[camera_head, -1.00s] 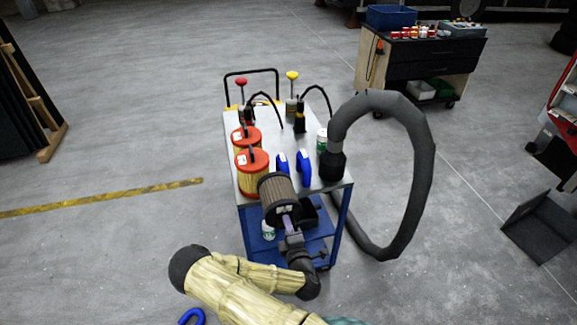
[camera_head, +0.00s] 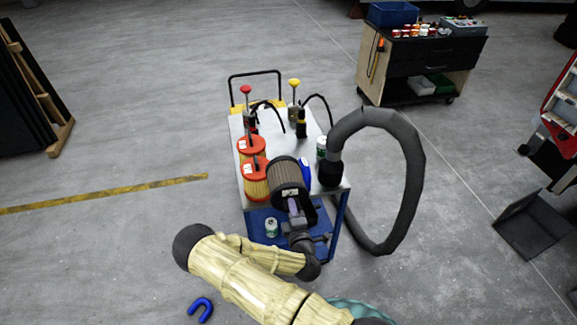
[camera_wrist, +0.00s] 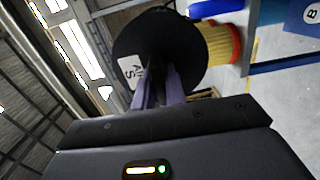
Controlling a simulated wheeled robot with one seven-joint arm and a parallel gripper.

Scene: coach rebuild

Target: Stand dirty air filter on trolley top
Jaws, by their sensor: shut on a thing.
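The dirty air filter (camera_head: 286,177), a brown-grey pleated cylinder with black end caps, is held in my gripper (camera_head: 294,208) at the front edge of the trolley top (camera_head: 316,130). In the head view it covers part of the front of the top; I cannot tell whether it touches the surface. In the wrist view the filter's black end cap (camera_wrist: 150,45) with a white label faces my gripper (camera_wrist: 160,95), whose fingers are shut on its middle. The filter looks tilted.
Two orange-capped yellow filters (camera_head: 256,178) stand left of it on the trolley. A blue bottle (camera_head: 305,170), a white-green can (camera_head: 321,147) and a thick black hose (camera_head: 415,170) are on the right. Pump handles stand at the back. A can (camera_head: 271,227) sits on the lower shelf.

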